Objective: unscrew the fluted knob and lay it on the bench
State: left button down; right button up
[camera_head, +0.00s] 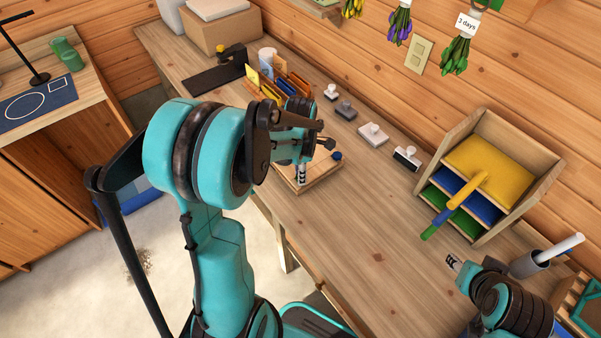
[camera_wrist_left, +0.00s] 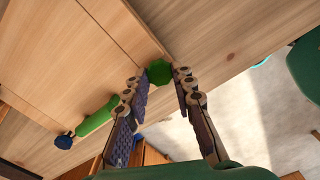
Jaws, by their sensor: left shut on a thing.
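A green knob (camera_wrist_left: 159,72) with a ridged outline sits between the fingertips of my left gripper (camera_wrist_left: 161,82), which is shut on it. In the head view my left gripper (camera_head: 301,174) points down at a pale wooden board (camera_head: 318,180) on the bench; my arm and fingers hide the knob there. A dark blue knob (camera_head: 337,155) stands on the board, and it also shows in the left wrist view (camera_wrist_left: 63,142). A green rod-like part (camera_wrist_left: 97,119) lies near that blue knob. My right gripper (camera_head: 454,262) is over the near right of the bench, its finger gap unclear.
The bench (camera_head: 365,225) is bare to the right of the board. Several stamps (camera_head: 373,134) line its back. A wooden shelf unit (camera_head: 530,165) with coloured tiers stands at the right, with a grey cup (camera_head: 530,264) nearby. An organizer (camera_head: 290,82) stands behind my left gripper.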

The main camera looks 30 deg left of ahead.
pick_arm(q)
jog(key=shift+r+p, duration=1.9)
jog(key=shift+r, duration=0.65)
